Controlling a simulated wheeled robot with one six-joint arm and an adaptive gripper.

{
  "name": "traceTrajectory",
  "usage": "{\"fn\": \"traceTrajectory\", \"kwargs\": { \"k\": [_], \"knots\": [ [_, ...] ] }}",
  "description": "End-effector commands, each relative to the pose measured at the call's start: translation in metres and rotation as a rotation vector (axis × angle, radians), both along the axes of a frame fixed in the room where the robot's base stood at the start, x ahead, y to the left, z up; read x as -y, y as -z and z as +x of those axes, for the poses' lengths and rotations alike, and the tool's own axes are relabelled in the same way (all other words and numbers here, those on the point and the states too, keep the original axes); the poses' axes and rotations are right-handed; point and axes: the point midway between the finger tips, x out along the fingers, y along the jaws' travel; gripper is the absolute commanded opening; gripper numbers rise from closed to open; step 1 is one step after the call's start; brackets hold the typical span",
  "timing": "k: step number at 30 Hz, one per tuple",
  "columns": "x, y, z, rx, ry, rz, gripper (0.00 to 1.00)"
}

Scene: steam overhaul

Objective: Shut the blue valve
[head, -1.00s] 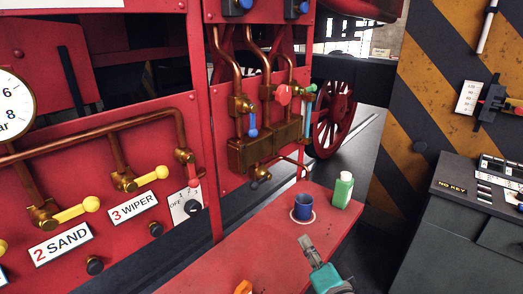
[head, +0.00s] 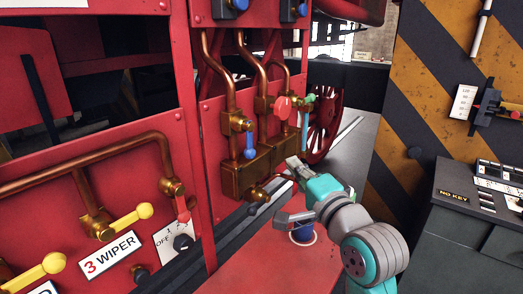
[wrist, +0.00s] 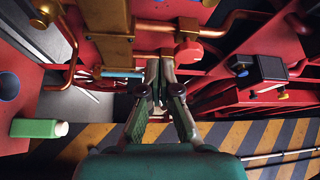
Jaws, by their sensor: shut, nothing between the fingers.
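The blue valve (head: 249,147) is on the brass pipework of the red panel in the head view. Its blue lever points straight down below a brass fitting. A brass block (head: 240,175) lies just below it. My gripper (head: 294,163) is teal with grey fingers, to the right of the lever and a little lower, apart from it in the picture. In the wrist view my gripper (wrist: 160,62) has its fingers together with nothing between them. A light blue bar (wrist: 120,73) lies left of the fingertips there; I cannot tell whether it is the blue lever.
Below are a blue cup (head: 303,235) on the red bench (head: 260,265) and yellow levers (head: 125,220). The green bottle (wrist: 38,128) shows in the wrist view.

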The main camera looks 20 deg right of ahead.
Motion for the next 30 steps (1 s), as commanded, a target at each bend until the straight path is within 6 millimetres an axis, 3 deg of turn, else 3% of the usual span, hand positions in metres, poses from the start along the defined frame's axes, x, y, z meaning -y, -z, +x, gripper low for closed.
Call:
{"fn": "traceTrajectory", "kwargs": {
  "k": [8,13,30],
  "knots": [
    [0.000,0.000,0.001,0.000,0.000,0.000,0.00],
    [-0.001,-0.001,0.011,-0.001,-0.001,0.000,0.00],
    [-0.014,-0.009,0.100,-0.001,-0.002,-0.001,0.00]
  ]
}}
